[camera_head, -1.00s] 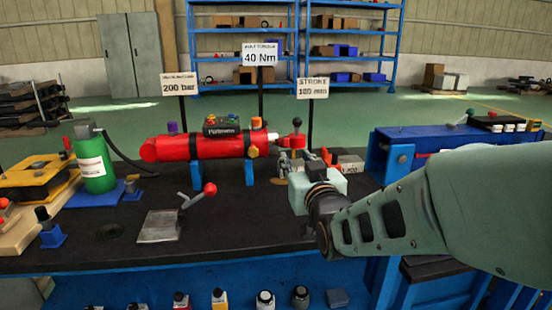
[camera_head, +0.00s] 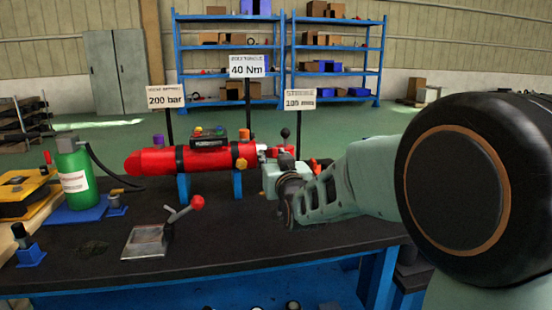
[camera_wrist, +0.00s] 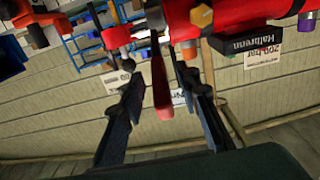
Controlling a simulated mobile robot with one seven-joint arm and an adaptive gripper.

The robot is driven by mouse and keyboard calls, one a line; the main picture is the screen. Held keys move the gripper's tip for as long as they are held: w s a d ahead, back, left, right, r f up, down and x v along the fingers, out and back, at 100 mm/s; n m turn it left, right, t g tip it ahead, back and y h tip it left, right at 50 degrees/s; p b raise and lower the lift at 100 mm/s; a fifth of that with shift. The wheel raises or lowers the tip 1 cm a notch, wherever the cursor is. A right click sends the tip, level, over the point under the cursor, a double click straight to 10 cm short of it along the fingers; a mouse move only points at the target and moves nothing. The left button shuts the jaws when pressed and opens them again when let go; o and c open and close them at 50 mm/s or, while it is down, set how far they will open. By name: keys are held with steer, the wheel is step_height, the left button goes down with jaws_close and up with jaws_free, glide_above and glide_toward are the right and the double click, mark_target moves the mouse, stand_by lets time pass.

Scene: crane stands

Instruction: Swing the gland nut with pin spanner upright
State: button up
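The red cylinder (camera_head: 190,160) lies level on blue supports on the bench. Its right end, with the gland nut, is partly hidden behind my gripper (camera_head: 272,182) in the head view. In the wrist view a red-handled bar (camera_wrist: 161,88), apparently the pin spanner, sticks out between the two dark fingers of my gripper (camera_wrist: 160,72). The fingers stand apart, with a gap on each side of the bar, and I see no clear contact. The cylinder (camera_wrist: 255,20) also shows at the top right there. Whether the spanner sits in the nut is not clear.
A red block with a dark knob (camera_head: 285,133) stands close beside the cylinder's end. A red-knobbed lever (camera_head: 197,203) and a green bottle (camera_head: 73,180) stand to the left. Sign posts (camera_head: 250,66) rise behind the cylinder. The bench front is mostly clear.

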steer(key=shift+w, duration=0.25)
steer(key=shift+c, duration=0.5)
jaws_close()
